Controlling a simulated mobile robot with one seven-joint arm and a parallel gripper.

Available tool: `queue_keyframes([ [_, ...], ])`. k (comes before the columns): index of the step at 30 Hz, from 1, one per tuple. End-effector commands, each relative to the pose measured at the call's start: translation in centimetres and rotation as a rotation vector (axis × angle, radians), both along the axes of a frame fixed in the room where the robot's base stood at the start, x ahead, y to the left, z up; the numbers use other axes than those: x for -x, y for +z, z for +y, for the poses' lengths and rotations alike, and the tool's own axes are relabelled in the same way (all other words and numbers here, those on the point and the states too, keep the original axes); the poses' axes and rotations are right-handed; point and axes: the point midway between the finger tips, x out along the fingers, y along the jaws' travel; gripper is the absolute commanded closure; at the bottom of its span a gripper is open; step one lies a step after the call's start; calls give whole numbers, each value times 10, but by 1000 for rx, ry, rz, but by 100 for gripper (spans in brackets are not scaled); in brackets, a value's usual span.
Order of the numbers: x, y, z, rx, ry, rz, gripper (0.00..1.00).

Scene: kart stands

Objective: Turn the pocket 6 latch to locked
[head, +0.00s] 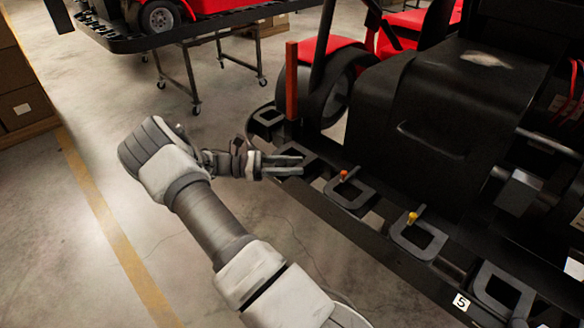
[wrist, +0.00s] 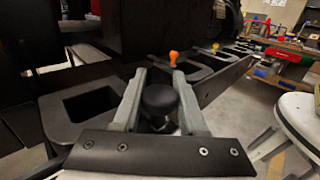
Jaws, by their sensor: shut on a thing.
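My gripper (head: 299,164) is at the edge of the black kart stand (head: 385,250), beside a square-holed pocket (head: 300,150). In the wrist view, the two grey fingers of my gripper (wrist: 159,82) are on either side of a round black knob (wrist: 160,98), shut on it. The knob looks like a latch handle, but no number or lock mark on it is readable. What lies under the knob is hidden by the gripper. An orange peg (head: 343,174) and a yellow peg (head: 412,217) stand at pockets to the right; both also show in the wrist view.
A label reading 5 (head: 461,301) is on the stand's edge at lower right. A dark kart body (head: 450,110) and a red-brown post (head: 291,80) rise behind the pockets. Another stand on wheeled legs (head: 190,35) is at the back left.

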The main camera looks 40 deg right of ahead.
Motion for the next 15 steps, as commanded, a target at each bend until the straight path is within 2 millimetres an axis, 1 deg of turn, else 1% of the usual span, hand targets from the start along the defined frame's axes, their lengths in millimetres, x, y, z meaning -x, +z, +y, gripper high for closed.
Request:
queue_keyframes([
  [6,1,1,-1,4,-32,1,100],
  [15,1,2,-1,5,-35,2,100],
])
